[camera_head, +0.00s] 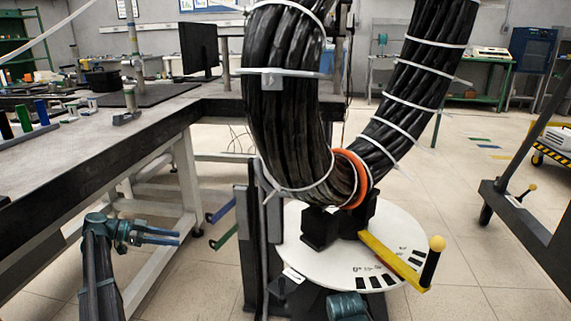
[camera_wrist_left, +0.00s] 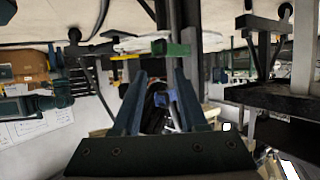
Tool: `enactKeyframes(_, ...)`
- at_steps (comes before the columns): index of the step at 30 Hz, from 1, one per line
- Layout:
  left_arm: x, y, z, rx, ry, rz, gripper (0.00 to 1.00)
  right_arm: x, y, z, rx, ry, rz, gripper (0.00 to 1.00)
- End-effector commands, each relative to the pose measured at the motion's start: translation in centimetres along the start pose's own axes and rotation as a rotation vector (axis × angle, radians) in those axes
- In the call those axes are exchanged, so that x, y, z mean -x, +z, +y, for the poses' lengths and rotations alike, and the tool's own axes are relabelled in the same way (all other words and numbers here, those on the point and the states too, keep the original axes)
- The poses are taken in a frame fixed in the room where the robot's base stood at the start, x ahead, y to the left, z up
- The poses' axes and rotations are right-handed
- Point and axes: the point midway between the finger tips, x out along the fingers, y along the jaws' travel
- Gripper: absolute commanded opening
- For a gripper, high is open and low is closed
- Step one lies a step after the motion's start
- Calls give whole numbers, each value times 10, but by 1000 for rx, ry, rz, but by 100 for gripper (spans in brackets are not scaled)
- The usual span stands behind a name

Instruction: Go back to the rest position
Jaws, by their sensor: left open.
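My left gripper (camera_head: 176,237) is at the lower left of the head view, beside the workbench and left of the round white plate. Its blue fingers point right with a gap between them, and nothing is held. In the left wrist view the fingers (camera_wrist_left: 160,88) stand apart with no object gripped. A large black cable coil (camera_head: 290,100) with white ties and an orange ring (camera_head: 352,178) rises from the white turntable (camera_head: 310,253). The coil is clear of my left gripper. My right gripper cannot be made out.
A yellow bar (camera_head: 392,258) with a black, yellow-knobbed handle (camera_head: 432,262) sticks out from the turntable. Blue and green levers stand right of my left gripper. A dark cart frame is at right, with open floor between.

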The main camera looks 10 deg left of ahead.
Motion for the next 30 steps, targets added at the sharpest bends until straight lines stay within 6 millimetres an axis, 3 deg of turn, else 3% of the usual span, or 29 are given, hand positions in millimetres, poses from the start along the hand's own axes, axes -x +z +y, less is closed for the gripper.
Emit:
enactKeyframes(2, -21, -7, 11, 32, 27, -29, 42, 4, 0, 0, 0, 0, 0, 50)
enactKeyframes(5, -68, -19, 36, 122, 83, -113, 42, 12, 1, 1, 1, 0, 0, 50)
enactKeyframes(8, -124, -30, 73, 240, 136, -242, 42, 21, 1, 2, 3, 0, 0, 50)
enactKeyframes(12, -193, -42, 137, 398, 170, -464, 42, 34, 2, 4, 5, 1, 0, 50)
enactKeyframes(15, -232, -48, 187, 491, 154, -632, 42, 44, 2, 5, 6, 1, -1, 50)
enactKeyframes(21, -273, -54, 278, 605, 21, -925, 42, 61, 4, 6, 9, 2, -1, 50)
enactKeyframes(27, -282, -60, 346, 635, -183, -1112, 42, 76, 4, 8, 11, 2, -1, 50)
enactKeyframes(30, -281, -62, 369, 633, -282, -1161, 42, 81, 5, 8, 12, 2, -1, 50)
